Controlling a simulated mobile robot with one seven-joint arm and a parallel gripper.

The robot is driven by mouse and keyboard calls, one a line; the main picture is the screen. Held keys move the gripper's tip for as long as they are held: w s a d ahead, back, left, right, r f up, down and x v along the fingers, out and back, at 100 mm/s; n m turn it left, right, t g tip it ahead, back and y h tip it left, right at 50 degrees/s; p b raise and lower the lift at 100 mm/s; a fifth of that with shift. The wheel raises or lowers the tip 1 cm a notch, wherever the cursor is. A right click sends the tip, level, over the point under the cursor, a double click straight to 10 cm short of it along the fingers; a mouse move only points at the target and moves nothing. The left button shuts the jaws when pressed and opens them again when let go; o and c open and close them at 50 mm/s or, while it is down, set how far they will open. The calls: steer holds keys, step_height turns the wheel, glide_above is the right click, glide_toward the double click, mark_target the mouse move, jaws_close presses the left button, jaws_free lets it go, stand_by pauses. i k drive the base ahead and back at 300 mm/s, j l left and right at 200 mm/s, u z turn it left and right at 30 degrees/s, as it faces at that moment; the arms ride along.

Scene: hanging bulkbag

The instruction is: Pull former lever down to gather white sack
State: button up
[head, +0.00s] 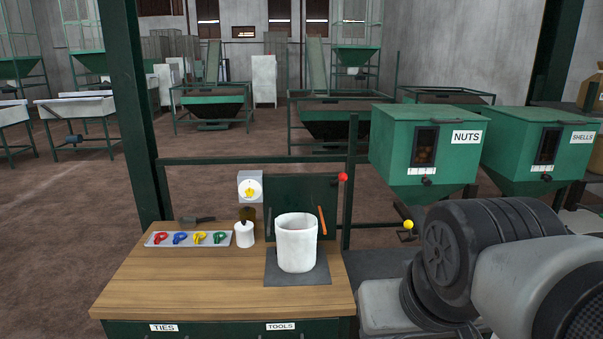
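The white sack (297,245) stands upright and open-topped on a dark square mat (284,280) at the right of the wooden bench. Behind it is a dark green upright panel (273,194). A lever with a red knob (342,177) shows at the panel's upper right corner; I take this as the former lever, and its knob is up near the panel's top edge. My gripper is not in view, so its state and its place relative to the lever are not shown.
The wooden bench (175,282) carries a tray of colored ties (188,239) and a white container (244,235). A dial box (250,187) is behind. Green NUTS (425,150) and SHELLS (535,150) hoppers stand right, with a yellow knob (408,225) below. A green post (133,110) rises left.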

mark_target(342, 177)
steer(key=i+l, duration=0.15)
steer(key=i, duration=0.55)
steer(key=i+l, duration=0.15)
steer(key=i, duration=0.5)
